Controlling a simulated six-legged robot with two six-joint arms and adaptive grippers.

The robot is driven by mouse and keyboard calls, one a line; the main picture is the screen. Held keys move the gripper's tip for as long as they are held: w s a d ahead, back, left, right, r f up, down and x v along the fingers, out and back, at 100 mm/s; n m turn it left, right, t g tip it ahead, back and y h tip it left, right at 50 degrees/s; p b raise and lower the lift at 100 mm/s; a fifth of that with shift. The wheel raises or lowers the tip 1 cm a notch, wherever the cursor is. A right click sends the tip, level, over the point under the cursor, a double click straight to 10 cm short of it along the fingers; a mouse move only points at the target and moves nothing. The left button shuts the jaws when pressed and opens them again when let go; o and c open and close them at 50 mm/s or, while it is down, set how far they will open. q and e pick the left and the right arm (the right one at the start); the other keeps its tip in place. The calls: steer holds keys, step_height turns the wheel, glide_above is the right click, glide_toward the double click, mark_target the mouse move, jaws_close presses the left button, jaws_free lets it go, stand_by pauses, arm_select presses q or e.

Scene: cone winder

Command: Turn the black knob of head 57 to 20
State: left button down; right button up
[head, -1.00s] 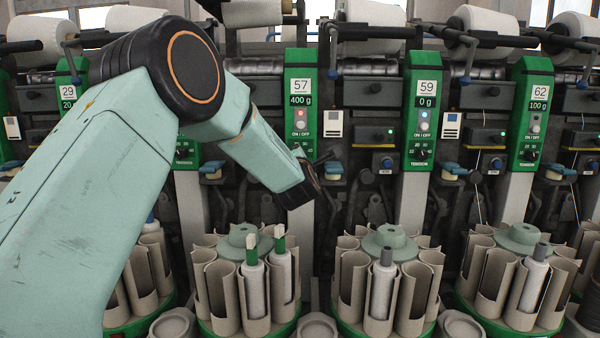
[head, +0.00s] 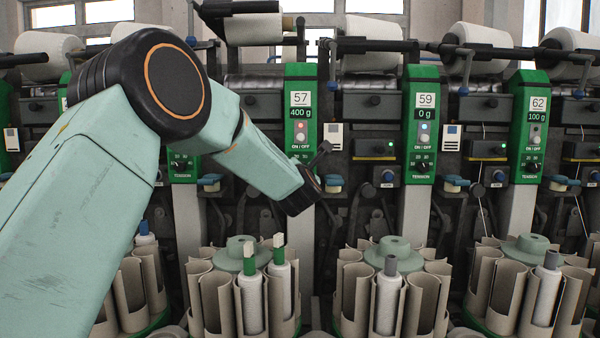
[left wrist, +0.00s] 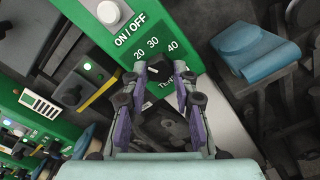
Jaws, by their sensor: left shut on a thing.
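The green panel of head 57 (head: 301,85) reads 400 g in the head view, with an ON/OFF button (head: 300,137) lit reddish. My left arm crosses in front of the panel's lower part, and the knob is hidden there. My left gripper (head: 318,165) is at that lower part. In the left wrist view the black knob (left wrist: 158,68) sits below the marks 20, 30 and 40. The fingers of my left gripper (left wrist: 160,80) are shut on it, one on each side. I cannot clearly tell which mark the knob points to. My right gripper is out of view.
Head 59 (head: 424,85) reads 0 g and head 62 (head: 537,88) reads 100 g, to the right. A blue lever (left wrist: 255,52) sticks out right of the knob. Below stand round holders with several bobbins (head: 252,300). Yarn cones (head: 368,30) sit above.

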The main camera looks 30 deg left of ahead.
arm_select(q)
steer(key=shift+r, duration=0.3)
steer(key=c, duration=1.4)
jaws_free()
steer(key=o, duration=0.3)
steer(key=shift+a+f, duration=0.1)
steer(key=shift+f, duration=0.1)
steer(key=shift+o, duration=0.2)
steer(key=shift+s+f, duration=0.1)
steer(key=v, duration=1.2)
